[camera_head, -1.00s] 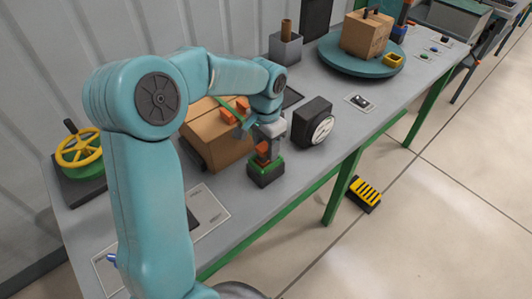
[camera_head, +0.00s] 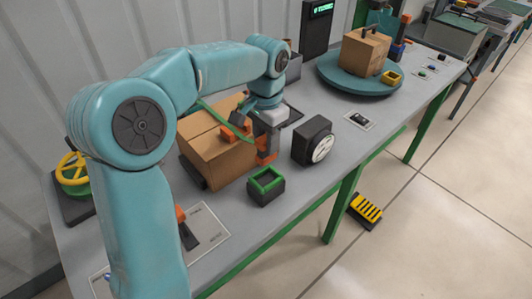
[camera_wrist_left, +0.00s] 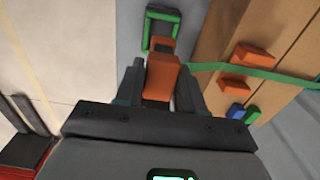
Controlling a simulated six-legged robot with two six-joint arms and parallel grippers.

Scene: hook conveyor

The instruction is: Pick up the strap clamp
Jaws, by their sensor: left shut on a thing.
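My left gripper (camera_head: 266,146) is shut on the orange strap clamp (camera_head: 266,156), which hangs below its fingers. In the left wrist view the clamp (camera_wrist_left: 162,76) sits between the two dark fingers. The small black holder with a green rim (camera_head: 265,184) stands on the bench in front of the clamp and looks empty. It also shows in the left wrist view (camera_wrist_left: 176,33), just beyond the clamp. A cardboard box (camera_head: 215,158) with a green strap and orange pieces stands to the left of the gripper. My right gripper is out of view.
A black gauge with a white dial (camera_head: 322,150) stands close to the right of the gripper. A teal turntable (camera_head: 345,83) bears another box (camera_head: 364,51) farther back. A yellow handwheel (camera_head: 72,169) is at the far left. The bench front edge is near the holder.

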